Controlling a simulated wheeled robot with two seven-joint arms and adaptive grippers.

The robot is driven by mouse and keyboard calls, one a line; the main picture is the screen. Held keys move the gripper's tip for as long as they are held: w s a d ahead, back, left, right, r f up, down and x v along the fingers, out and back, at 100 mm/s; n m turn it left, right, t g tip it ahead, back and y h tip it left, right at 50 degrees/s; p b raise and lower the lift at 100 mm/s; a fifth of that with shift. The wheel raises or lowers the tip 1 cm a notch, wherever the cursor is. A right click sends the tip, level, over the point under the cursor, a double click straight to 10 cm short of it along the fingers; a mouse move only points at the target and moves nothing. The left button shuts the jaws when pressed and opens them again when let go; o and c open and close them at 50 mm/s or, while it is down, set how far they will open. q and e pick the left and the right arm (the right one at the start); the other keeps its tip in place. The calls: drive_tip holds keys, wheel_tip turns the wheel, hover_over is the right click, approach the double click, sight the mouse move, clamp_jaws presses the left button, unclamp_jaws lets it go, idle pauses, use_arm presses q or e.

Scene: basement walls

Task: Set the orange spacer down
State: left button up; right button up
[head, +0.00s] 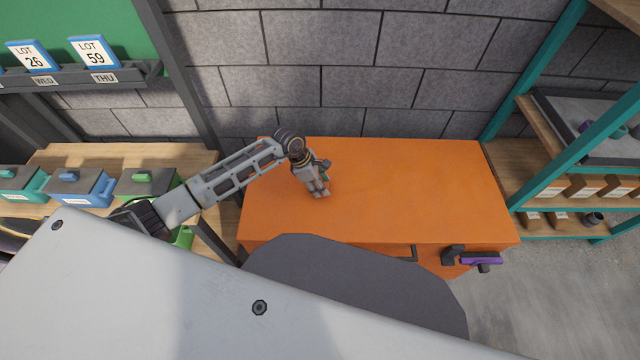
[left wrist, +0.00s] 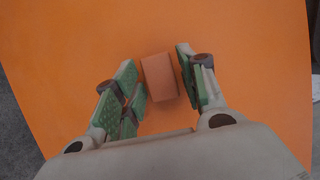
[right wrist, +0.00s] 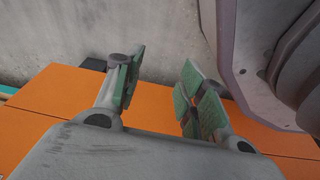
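The orange spacer (left wrist: 160,79) is a small block lying between the fingers of my left gripper (left wrist: 160,82) in the left wrist view. Narrow gaps show beside it, so the fingers look open around it. It appears to rest on the orange top (left wrist: 235,35), though contact is hard to judge. In the head view my left gripper (head: 320,190) points down over the left part of the orange top (head: 420,185); the spacer is not clear there. My right gripper (right wrist: 155,85) is open and empty in the right wrist view, and not visible in the head view.
A grey block wall (head: 350,95) stands behind the orange top. Colored bins (head: 80,185) sit on a wooden bench at left. A teal-framed shelf (head: 545,145) stands at right. A purple-and-black item (head: 480,259) is at the front right edge. The right part of the top is clear.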

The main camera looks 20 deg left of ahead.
drive_tip(key=shift+s+d+f, duration=0.1)
drive_tip(key=shift+s+d, duration=0.05)
drive_tip(key=shift+s, duration=0.1)
use_arm(q)
drive_tip(key=shift+r, duration=0.1)
drive_tip(key=shift+a+r, duration=0.15)
drive_tip(key=shift+r, duration=0.15)
drive_tip(key=p+v, duration=0.1)
drive_tip(key=v, duration=1)
drive_tip(key=shift+s+a+r, duration=0.1)
drive_tip(key=shift+a+r, duration=0.05)
use_arm(e)
drive_tip(key=shift+s+d+f, duration=1.05)
drive_tip(key=shift+s+f, duration=0.15)
drive_tip(key=shift+w+a+r, duration=0.1)
drive_tip(key=shift+w+a, duration=0.1)
drive_tip(key=shift+a, duration=0.45)
